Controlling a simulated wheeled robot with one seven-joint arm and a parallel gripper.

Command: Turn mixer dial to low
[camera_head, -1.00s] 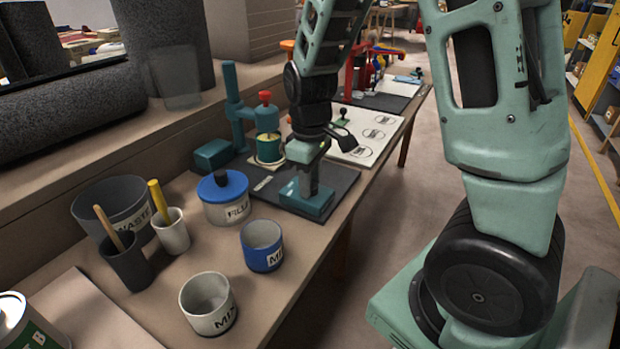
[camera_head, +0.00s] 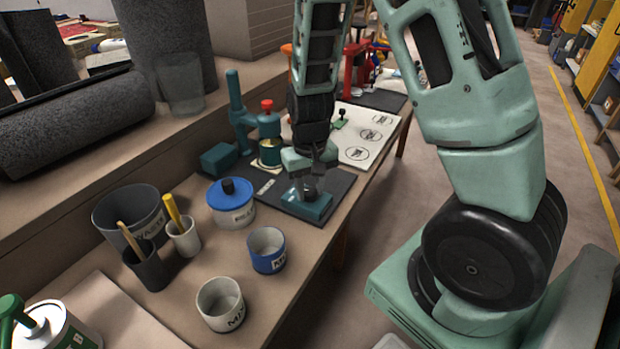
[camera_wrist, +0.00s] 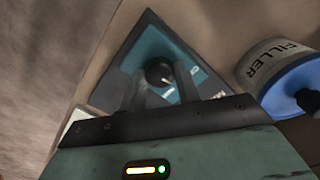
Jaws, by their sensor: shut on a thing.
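The mixer's teal control box (camera_head: 304,207) lies on a dark mat (camera_head: 338,184) on the bench. In the wrist view the box (camera_wrist: 150,45) has a round black dial (camera_wrist: 159,72) with a white pointer line and small white marks beside it. My gripper (camera_head: 310,188) points down at the box. In the wrist view its two fingers (camera_wrist: 158,85) are shut on the dial, one on each side. The pointer line stays visible between the fingers. The label words are too small to read, so I cannot tell the setting. In the head view my fingers hide the dial.
A blue-lidded filler pot (camera_head: 231,203), a blue cup (camera_head: 267,250) and a white mix cup (camera_head: 221,304) stand nearby. A waste bin (camera_head: 127,213) is at left. The bench front edge is close to the box.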

